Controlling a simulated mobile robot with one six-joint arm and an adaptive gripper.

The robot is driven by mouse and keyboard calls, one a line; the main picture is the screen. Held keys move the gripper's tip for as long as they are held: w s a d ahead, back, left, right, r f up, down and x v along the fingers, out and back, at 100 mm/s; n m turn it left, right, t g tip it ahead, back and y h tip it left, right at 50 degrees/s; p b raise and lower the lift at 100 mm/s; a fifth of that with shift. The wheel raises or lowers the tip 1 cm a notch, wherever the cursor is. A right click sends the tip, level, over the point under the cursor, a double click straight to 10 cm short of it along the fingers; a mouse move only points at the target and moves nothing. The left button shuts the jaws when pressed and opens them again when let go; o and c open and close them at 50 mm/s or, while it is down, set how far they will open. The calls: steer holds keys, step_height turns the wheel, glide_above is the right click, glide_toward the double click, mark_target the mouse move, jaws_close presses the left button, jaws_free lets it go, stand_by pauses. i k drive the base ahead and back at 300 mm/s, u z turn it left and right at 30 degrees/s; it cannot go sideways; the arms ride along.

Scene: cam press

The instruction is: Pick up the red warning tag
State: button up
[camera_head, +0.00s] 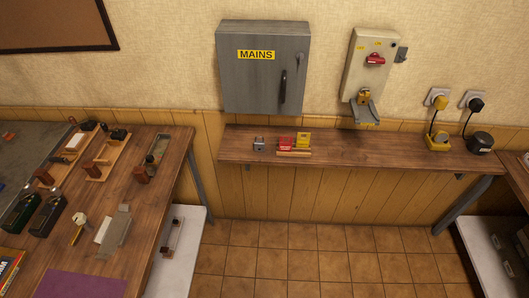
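A small red piece that looks like the red warning tag (285,144) is on the narrow wooden shelf (380,152) against the far wall. It appears upright at a pale wooden strip or holder (294,153). A yellow tag-like piece (303,139) is close to its right, and a small grey padlock-like item (259,145) is to its left. Any writing on the red piece is too small to read. My gripper is not in view.
A grey MAINS cabinet (262,68) hangs above the shelf, with a beige switch box (368,65) to its right. Plugs and a dark round device (480,143) are at the shelf's right end. A cluttered workbench (150,215) stands left. The tiled floor (300,262) before the shelf is clear.

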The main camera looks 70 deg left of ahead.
mark_target(283, 147)
steer(key=u, duration=0.05)
steer(key=k, duration=0.3)
steer(key=u, duration=2)
steer(key=i, duration=0.5)
steer(key=u, duration=0.05)
